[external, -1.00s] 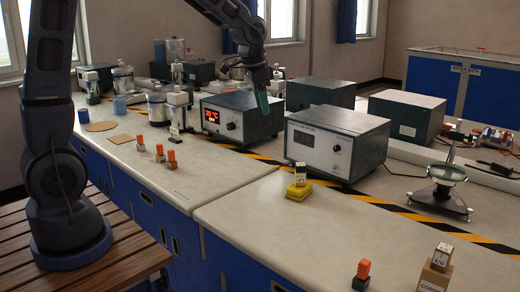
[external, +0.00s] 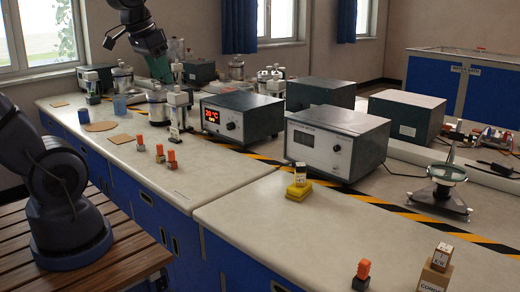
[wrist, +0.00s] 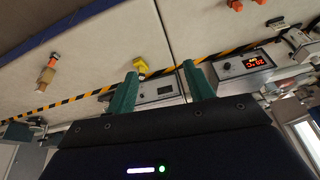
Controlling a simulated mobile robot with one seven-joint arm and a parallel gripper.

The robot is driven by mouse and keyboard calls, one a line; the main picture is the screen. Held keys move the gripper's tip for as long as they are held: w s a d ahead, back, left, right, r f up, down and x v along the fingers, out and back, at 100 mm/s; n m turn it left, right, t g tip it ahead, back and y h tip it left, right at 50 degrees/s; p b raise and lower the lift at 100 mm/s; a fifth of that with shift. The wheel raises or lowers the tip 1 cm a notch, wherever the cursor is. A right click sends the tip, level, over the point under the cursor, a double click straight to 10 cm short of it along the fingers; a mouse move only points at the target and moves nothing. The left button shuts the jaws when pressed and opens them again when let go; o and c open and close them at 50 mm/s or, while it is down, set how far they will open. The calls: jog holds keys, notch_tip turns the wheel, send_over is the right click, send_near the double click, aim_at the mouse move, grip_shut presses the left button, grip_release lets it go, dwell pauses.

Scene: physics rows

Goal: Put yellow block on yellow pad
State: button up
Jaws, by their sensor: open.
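I cannot tell whether this yellow piece is the block, the pad, or both stacked. Yellow also shows in the wrist view (wrist: 141,66), beyond the fingertips. My gripper (external: 159,67) is up at the far left end of the bench, well away from the yellow piece. In the wrist view its green fingers (wrist: 162,82) are apart with nothing held between them.
Small orange-topped pieces (external: 160,153) stand near the bench's front edge. A red-display box (external: 242,118) and a meter (external: 335,145) stand behind.

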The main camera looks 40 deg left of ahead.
jog(key=shift+n, duration=0.6)
jog(key=s, duration=0.2)
jog(key=s+a, duration=0.1)
jog(key=s, duration=0.2)
jog(key=shift+s+a+f, duration=0.15)
jog(key=shift+s+f, duration=0.15)
jog(key=shift+s, duration=0.05)
dwell(0.4)
